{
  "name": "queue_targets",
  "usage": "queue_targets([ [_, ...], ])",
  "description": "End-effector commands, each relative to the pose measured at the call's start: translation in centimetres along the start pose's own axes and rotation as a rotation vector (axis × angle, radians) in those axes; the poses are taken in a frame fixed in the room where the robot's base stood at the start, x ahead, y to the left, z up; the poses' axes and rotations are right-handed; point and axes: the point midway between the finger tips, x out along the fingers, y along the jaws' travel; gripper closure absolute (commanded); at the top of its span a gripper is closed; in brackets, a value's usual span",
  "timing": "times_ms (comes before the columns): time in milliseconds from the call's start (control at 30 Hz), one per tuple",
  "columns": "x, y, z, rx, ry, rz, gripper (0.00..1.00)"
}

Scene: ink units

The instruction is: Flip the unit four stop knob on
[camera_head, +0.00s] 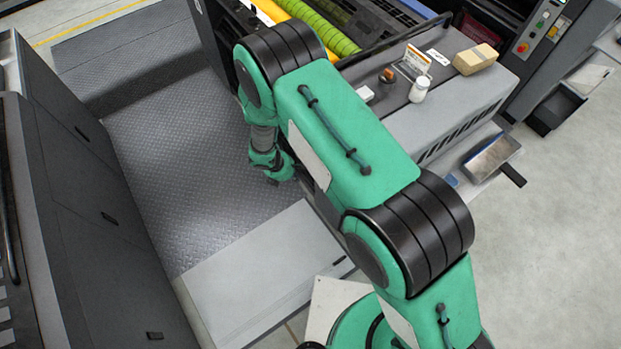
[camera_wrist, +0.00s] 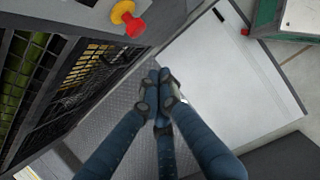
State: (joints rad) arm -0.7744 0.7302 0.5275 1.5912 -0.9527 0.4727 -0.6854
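A red knob (camera_wrist: 134,27) on a yellow base (camera_wrist: 122,12) sits on the grey unit housing, at the top of the wrist view. No unit number can be read near it, and which way it is turned is not clear. In the wrist view, my gripper (camera_wrist: 160,84) has its blue fingers drawn together at the tips, with nothing visible between them. The fingertips are apart from the knob, which lies above and left of them in the picture. In the head view, my green arm reaches down between the units; its fingers and this knob cannot be made out there.
Dark grey cabinets (camera_head: 95,210) stand left of the diamond-plate walkway (camera_head: 185,150). A light step panel (camera_head: 260,275) lies ahead of my base. The ink unit's top (camera_head: 465,90) holds a white bottle (camera_head: 419,90) and a tan block (camera_head: 475,60). Another control panel (camera_head: 540,28) stands farther back.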

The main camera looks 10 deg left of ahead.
Motion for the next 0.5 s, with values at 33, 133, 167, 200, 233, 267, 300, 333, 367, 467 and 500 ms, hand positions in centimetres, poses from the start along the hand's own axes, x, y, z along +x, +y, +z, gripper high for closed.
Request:
queue_targets([
  [33,0.0,0.0,0.0,0.000,0.000,0.000,1.00],
  [133,0.0,0.0,0.0,0.000,0.000,0.000,1.00],
  [167,0.0,0.0,0.0,0.000,0.000,0.000,1.00],
  [200,0.0,0.0,0.0,0.000,0.000,0.000,1.00],
  [233,0.0,0.0,0.0,0.000,0.000,0.000,1.00],
  [267,0.0,0.0,0.0,0.000,0.000,0.000,1.00],
  [300,0.1,0.0,0.0,0.000,0.000,0.000,1.00],
  [333,0.2,0.0,0.0,0.000,0.000,0.000,1.00],
  [367,0.3,0.0,0.0,0.000,0.000,0.000,1.00],
  [467,0.8,0.0,0.0,0.000,0.000,0.000,1.00],
  [500,1.1,0.0,0.0,-0.001,0.000,0.000,1.00],
])
